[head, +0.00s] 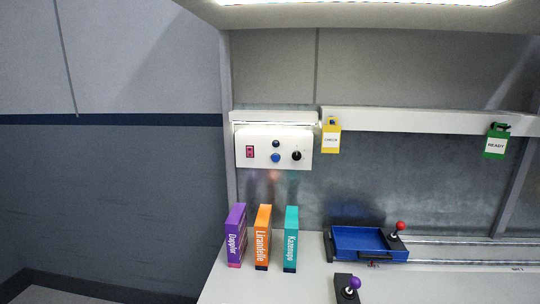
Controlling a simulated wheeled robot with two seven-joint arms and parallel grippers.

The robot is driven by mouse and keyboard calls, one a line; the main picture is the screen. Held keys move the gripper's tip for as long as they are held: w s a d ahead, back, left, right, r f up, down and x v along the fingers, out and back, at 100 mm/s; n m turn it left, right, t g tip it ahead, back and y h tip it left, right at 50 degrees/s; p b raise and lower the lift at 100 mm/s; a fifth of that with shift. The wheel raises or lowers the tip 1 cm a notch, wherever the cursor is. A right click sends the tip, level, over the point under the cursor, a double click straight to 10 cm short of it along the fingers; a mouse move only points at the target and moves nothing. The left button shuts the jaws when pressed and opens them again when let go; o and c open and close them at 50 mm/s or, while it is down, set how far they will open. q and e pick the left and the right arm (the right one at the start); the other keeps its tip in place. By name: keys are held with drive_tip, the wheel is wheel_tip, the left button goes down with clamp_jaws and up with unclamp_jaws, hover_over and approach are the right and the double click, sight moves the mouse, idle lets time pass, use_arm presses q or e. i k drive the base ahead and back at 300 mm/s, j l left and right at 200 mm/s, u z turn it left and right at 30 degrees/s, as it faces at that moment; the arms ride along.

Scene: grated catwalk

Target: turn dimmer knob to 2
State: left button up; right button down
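A white control panel (242,138) is fixed to the back wall above the bench, under a lit strip. At its right side is a round black knob (296,155), which looks like the dimmer knob. Its pointer and any numbers around it are too small to read. To its left are a blue round button (275,158), a small dark round part (276,143) above that, and a red switch (250,152). Neither of my grippers shows in the head view, and nothing touches the panel.
Purple (236,235), orange (262,237) and teal (291,239) boxes stand upright on the bench below the panel. A blue tray (358,242) with a red-knobbed lever (400,226) and a purple-knobbed lever (354,283) are to the right. Yellow (331,137) and green (495,142) tags hang from a rail.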

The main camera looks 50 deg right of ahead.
sight(296, 155)
drive_tip(key=z, duration=1.45)
